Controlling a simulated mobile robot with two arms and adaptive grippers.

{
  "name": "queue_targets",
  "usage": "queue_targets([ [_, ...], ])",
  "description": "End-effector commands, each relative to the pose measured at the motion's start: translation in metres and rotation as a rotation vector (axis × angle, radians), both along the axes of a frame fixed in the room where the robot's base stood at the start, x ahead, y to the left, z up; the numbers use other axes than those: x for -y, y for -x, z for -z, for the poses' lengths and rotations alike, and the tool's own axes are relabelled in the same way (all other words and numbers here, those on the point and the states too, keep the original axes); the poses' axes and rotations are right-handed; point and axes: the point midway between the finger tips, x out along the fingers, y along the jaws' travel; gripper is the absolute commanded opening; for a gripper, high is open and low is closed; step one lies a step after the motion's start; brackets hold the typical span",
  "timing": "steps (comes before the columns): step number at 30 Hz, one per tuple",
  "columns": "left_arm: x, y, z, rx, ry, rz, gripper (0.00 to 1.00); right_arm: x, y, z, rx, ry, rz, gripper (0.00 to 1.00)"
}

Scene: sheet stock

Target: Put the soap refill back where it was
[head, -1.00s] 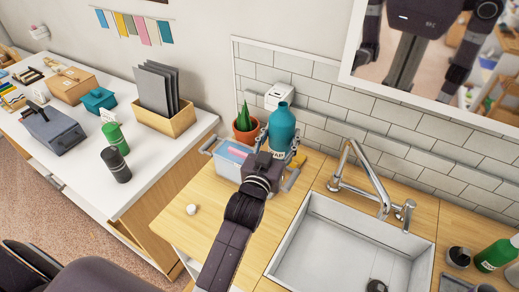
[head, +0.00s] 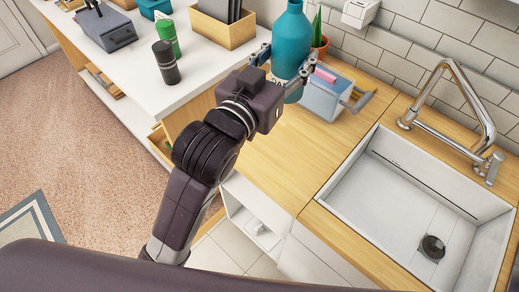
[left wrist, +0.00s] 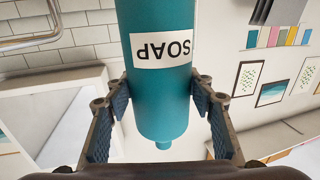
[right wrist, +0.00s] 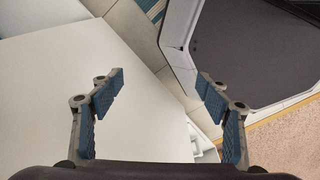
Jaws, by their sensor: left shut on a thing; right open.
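The soap refill is a teal bottle (head: 288,42) near the top middle of the head view, with its top cut off by the frame. My left gripper (head: 283,66) is shut on it, with the fingers on either side of its body. In the left wrist view the bottle (left wrist: 160,95) appears upside down between the fingertips (left wrist: 162,90), its white SOAP label inverted. My right gripper (right wrist: 161,78) is open and empty in the right wrist view, and out of the head view.
A sink (head: 395,205) and tap (head: 455,75) are right. A white bench (head: 135,58) holds several items at left.

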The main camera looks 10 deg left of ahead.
Motion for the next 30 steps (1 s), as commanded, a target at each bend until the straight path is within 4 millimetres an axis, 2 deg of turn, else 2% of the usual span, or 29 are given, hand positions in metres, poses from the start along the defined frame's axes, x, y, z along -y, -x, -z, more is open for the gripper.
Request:
queue_targets([
  [5, 0.001, 0.002, 0.037, -0.009, -0.006, 0.004, 0.23, -0.001, 0.002, 0.005, -0.002, -0.002, 0.001, 0.70],
  [15, 0.001, 0.002, 0.125, -0.006, -0.004, 0.003, 0.23, -0.001, 0.005, 0.009, -0.006, -0.001, 0.000, 0.70],
  [19, 0.001, 0.002, 0.146, -0.003, -0.002, 0.004, 0.23, -0.001, 0.005, 0.010, -0.006, -0.001, 0.000, 0.70],
  [26, 0.001, 0.001, 0.167, -0.003, -0.001, 0.003, 0.23, 0.002, 0.005, 0.011, -0.007, 0.003, -0.001, 0.70],
  [30, 0.001, 0.001, 0.190, -0.004, -0.002, 0.003, 0.23, 0.003, 0.005, 0.012, -0.006, 0.004, -0.001, 0.70],
])
